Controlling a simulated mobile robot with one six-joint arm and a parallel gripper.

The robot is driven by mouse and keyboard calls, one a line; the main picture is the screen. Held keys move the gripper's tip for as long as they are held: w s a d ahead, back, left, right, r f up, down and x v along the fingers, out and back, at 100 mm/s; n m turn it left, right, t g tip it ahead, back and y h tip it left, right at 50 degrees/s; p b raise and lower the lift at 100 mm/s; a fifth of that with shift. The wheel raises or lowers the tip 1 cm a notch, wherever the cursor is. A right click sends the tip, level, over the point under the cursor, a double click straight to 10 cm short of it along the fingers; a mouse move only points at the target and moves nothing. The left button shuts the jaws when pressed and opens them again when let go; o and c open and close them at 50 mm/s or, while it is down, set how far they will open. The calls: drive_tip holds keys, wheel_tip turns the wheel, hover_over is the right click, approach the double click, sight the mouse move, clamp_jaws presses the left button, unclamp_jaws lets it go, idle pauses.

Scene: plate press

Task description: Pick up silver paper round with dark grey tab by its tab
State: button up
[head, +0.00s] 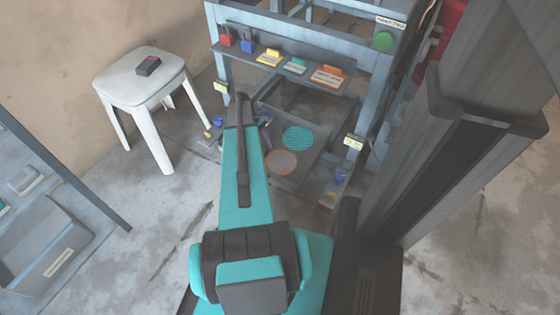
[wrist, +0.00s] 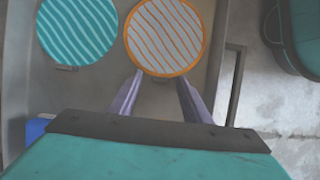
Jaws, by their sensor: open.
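A silver round (wrist: 166,36) with wavy stripes and an orange rim lies flat at the top middle of the wrist view. It also shows in the head view (head: 281,162). A small dark grey tab (wrist: 158,79) appears at its lower edge, seen between the fingertips. My gripper (wrist: 160,77) is open, with its two purple fingers on either side of the tab and their tips near the round's edge. Nothing is held. I cannot tell how high the fingertips are above the surface.
A teal striped round (wrist: 78,28) lies left of the silver one, with a small tab. Both rest on a grey tray (head: 317,165) within a blue-grey press frame (head: 375,100). A white stool (head: 140,78) stands at left.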

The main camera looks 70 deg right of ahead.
idle(0.4)
clamp_jaws()
wheel_tip(320, 180, up, 10)
drive_tip(key=p, duration=0.3)
drive_tip(key=shift+p, duration=0.3)
idle(0.6)
